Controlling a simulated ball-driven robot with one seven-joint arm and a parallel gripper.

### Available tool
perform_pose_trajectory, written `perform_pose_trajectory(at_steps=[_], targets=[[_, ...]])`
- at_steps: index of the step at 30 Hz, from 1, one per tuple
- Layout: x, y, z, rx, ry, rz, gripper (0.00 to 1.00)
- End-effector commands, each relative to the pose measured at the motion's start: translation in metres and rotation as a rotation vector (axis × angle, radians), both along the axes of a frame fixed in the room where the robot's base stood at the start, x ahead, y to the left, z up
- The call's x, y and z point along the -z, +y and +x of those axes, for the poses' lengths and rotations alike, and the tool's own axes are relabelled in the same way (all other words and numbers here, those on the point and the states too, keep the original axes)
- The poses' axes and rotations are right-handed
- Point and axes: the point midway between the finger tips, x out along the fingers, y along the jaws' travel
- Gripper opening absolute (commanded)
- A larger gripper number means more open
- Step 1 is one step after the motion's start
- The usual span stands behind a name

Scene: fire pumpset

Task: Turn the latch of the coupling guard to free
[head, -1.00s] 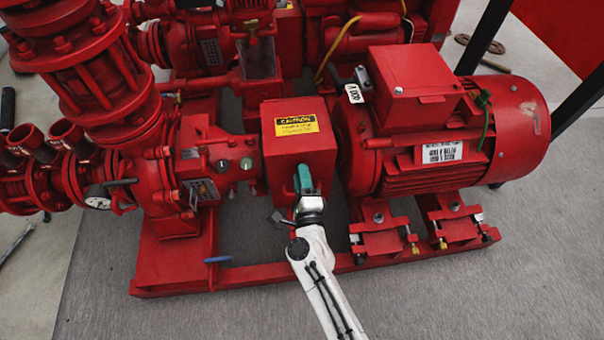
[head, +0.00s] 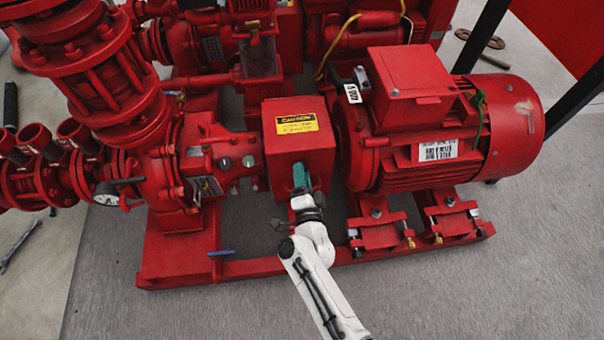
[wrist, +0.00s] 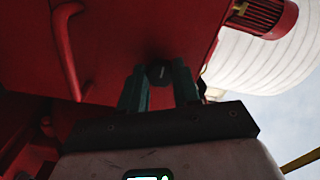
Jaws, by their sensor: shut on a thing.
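The coupling guard (head: 305,130) is a red box with a yellow caution label, between the pump on the left and the motor on the right. My gripper (head: 300,178) is at the front face of the guard, with its green fingers against it. In the wrist view, my gripper (wrist: 160,82) has its two fingers on either side of a small dark round latch (wrist: 158,70) on the red face. The gripper is shut on the latch. In the head view the fingers hide the latch, and its turn angle cannot be told.
The red motor (head: 425,135) stands close on the right and the red pump (head: 175,165) on the left. A blue-handled valve (head: 221,253) is low on the base frame (head: 270,266). The grey floor in front is clear.

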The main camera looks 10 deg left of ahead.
Motion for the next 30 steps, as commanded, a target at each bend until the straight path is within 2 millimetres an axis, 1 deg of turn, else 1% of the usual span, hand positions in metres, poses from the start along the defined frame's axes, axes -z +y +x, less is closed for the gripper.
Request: perform_pose_trajectory(at_steps=[14,15,21,23,30], targets=[[0.0021,0.0002,-0.0012,-0.002,-0.002,-0.016,0.01],[0.0021,0.0002,-0.0012,-0.002,-0.001,-0.016,0.34],[0.0013,0.0001,-0.0008,-0.001,-0.002,-0.015,0.53],[0.0011,0.0002,-0.0006,-0.001,-0.002,-0.014,0.57],[0.0004,-0.0002,-0.0013,-0.001,-0.003,-0.014,0.57]])
